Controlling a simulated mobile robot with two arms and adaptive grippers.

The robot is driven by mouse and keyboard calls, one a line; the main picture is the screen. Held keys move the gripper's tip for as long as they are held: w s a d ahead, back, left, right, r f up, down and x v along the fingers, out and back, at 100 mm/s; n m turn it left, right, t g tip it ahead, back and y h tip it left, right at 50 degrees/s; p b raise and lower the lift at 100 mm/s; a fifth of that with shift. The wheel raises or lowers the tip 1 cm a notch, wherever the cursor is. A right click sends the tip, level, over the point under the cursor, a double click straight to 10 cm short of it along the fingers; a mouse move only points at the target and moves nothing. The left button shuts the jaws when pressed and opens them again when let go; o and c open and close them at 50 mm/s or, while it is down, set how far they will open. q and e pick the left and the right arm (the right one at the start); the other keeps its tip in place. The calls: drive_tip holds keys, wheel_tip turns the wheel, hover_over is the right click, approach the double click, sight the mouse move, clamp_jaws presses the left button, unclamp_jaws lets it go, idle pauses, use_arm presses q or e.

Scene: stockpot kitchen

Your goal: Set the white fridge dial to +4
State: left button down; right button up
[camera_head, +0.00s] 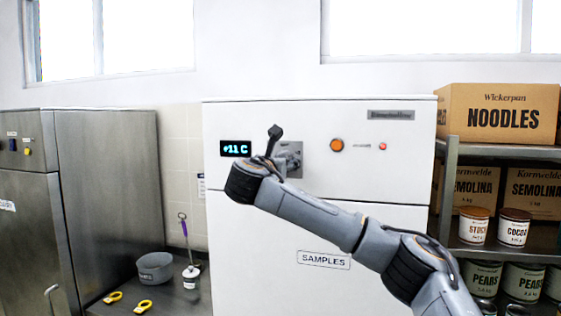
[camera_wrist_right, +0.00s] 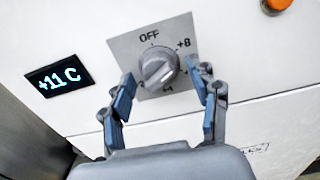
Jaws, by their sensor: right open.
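The white fridge (camera_head: 222,125) stands in the middle of the head view. Its grey dial (camera_wrist_right: 158,70) sits on a square metal plate (camera_wrist_right: 125,45), which also shows in the head view (camera_head: 296,150). OFF is at the top of the plate and +8 at the upper right; a mark at the bottom is partly hidden. I cannot tell which mark the dial points to. The display (camera_wrist_right: 57,79) reads +11 C. My right gripper (camera_wrist_right: 161,75) is open, its blue-padded fingers on either side of the dial with visible gaps. My left gripper is out of view.
An orange button (camera_head: 337,145) and a small red light (camera_head: 382,146) are right of the dial. A metal shelf (camera_head: 500,150) with boxes and tins stands at right.

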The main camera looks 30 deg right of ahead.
drive_tip(key=shift+c, duration=0.5)
drive_tip(key=c, duration=1.1)
drive_tip(key=shift+f, duration=0.1)
